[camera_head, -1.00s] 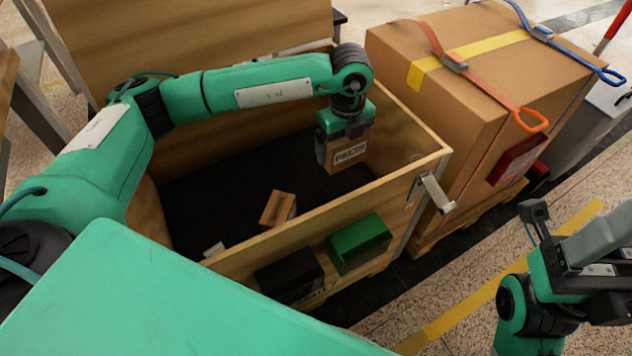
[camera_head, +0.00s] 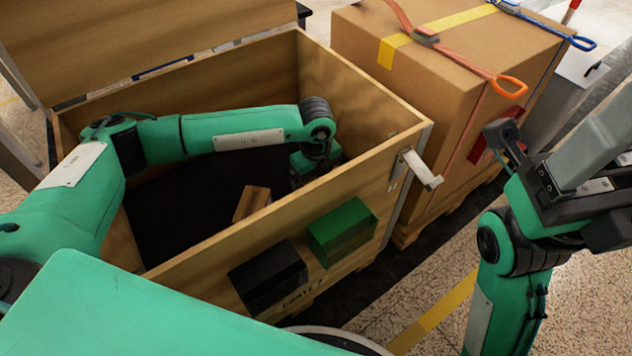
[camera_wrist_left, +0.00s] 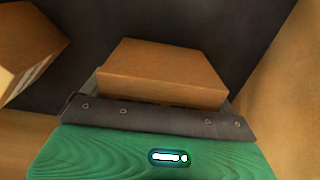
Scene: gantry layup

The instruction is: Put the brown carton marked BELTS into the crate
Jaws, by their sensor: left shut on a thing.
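The open wooden crate (camera_head: 330,195) stands in front of me with its lid raised at the back. My left gripper (camera_head: 308,178) reaches down inside, near its right end. In the left wrist view it is shut on the brown carton (camera_wrist_left: 165,72), held by its sides. No BELTS mark shows on it now. In the head view the carton is hidden behind the gripper and the crate's front wall. I cannot tell whether it touches the crate floor. My right gripper (camera_head: 590,155) is at the right, outside the crate; its jaw opening is unclear.
Another brown carton (camera_head: 252,203) lies on the dark crate floor, left of my gripper; it also shows in the left wrist view (camera_wrist_left: 28,45). Black (camera_head: 268,277) and green (camera_head: 342,232) boxes are on the crate's front. A large strapped carton (camera_head: 450,75) stands to the right.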

